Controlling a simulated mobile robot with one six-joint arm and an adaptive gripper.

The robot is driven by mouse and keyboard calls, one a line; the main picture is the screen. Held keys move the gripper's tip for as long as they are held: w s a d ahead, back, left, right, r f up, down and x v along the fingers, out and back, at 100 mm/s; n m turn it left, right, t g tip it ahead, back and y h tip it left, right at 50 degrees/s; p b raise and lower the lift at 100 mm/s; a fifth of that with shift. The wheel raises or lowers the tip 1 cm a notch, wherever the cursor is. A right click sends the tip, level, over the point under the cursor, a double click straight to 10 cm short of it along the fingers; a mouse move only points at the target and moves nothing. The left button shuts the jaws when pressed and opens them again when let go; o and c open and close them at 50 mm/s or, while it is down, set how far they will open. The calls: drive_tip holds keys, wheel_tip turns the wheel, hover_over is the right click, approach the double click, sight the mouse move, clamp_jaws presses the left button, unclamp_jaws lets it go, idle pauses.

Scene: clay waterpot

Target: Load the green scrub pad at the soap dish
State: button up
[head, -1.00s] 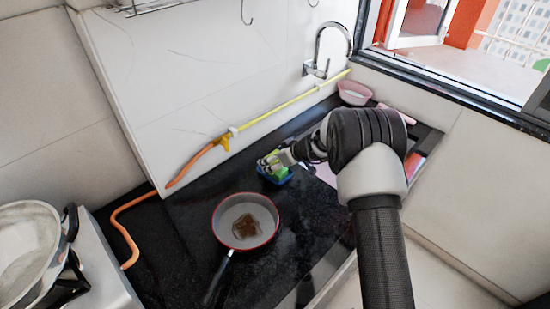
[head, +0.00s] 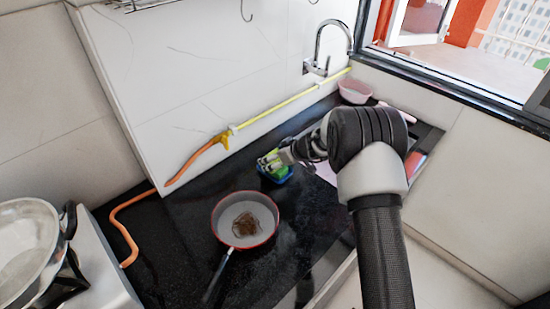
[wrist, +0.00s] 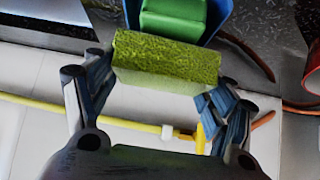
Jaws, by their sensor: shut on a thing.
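The green scrub pad (wrist: 165,58) is gripped between the two fingers of my gripper (wrist: 155,80) in the wrist view, with its rough green face showing and a paler layer along one edge. The blue soap dish (wrist: 216,18) is just beyond the pad, with a smooth green block (wrist: 172,20) in it. The pad overlaps the dish's near side in this view, and I cannot tell whether they touch. In the head view my gripper (head: 272,160) is at the blue soap dish (head: 284,178) on the black counter, and its fingers partly hide the pad and the dish.
A red-rimmed pan (head: 217,228) with brown residue stands on the counter in front of the dish. An orange and yellow hose (head: 130,225) runs along the wall. A tap (head: 320,60) and a pink bowl (head: 355,92) are at the back right. A metal pot (head: 30,245) is at the far left.

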drive_tip(key=shift+f+b, duration=0.35)
drive_tip(key=shift+b, duration=0.2)
idle(0.4)
drive_tip(key=shift+s+f+b, duration=0.2)
drive_tip(key=shift+f+b, duration=0.1)
drive_tip(key=shift+b, duration=0.55)
idle(2.7)
drive_tip(key=shift+w+r+p, duration=0.2)
drive_tip(key=shift+r+p, duration=0.6)
drive_tip(key=shift+r, duration=2.95)
